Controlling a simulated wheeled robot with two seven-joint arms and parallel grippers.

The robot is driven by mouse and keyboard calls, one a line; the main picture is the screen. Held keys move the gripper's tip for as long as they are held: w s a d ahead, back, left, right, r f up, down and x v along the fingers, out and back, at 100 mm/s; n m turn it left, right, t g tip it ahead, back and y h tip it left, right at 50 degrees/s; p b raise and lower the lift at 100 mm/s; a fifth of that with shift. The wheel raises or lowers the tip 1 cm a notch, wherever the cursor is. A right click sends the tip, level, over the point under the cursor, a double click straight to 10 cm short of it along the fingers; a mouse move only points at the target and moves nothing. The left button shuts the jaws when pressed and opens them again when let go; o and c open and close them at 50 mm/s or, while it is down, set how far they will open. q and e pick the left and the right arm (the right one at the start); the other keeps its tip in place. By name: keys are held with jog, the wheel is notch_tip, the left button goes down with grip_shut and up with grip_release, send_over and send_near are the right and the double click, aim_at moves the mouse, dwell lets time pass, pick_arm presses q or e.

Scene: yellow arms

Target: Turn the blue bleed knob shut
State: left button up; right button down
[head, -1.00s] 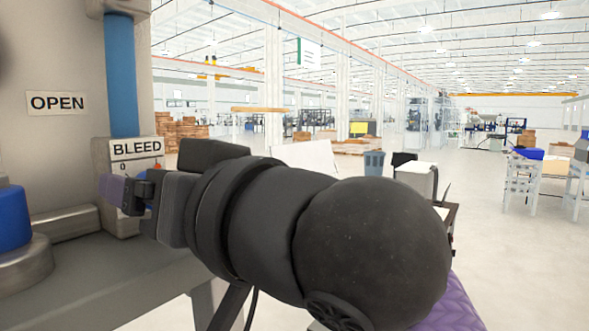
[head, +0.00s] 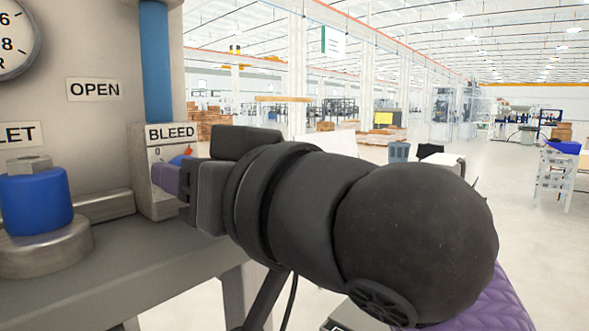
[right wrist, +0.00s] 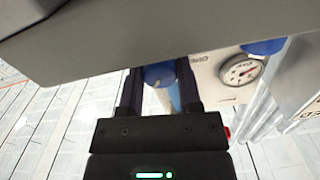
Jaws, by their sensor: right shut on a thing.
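The blue bleed knob (head: 180,160) shows as a small blue patch with a red mark, under the BLEED label (head: 171,133) on a grey block. Most of it is hidden behind my right gripper (head: 170,180), which reaches in from the right. In the right wrist view the blue knob (right wrist: 159,75) sits between the two dark fingers of my right gripper (right wrist: 160,80), which is shut on it. A scale with a 0 shows below the label, but the rest of it is covered. My left gripper is not in view.
A larger blue valve cap (head: 36,203) on a metal base stands to the left. A blue pipe (head: 156,60) rises above the block, near an OPEN sign (head: 94,89) and a gauge (head: 12,45). The grey bench top (head: 130,255) lies below.

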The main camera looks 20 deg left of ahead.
jog(key=n, duration=0.4)
jog(key=n+p, duration=0.1)
jog(key=n, duration=0.3)
jog(key=shift+n, duration=0.4)
jog(key=n, duration=0.3)
jog(key=shift+n+p, duration=0.3)
jog(key=shift+p, duration=0.1)
jog(key=shift+n+p, duration=0.35)
jog(key=shift+n, duration=1.95)
jog(key=shift+f, duration=0.1)
jog(key=shift+c, duration=1.4)
grip_release()
jog(key=shift+s, duration=0.1)
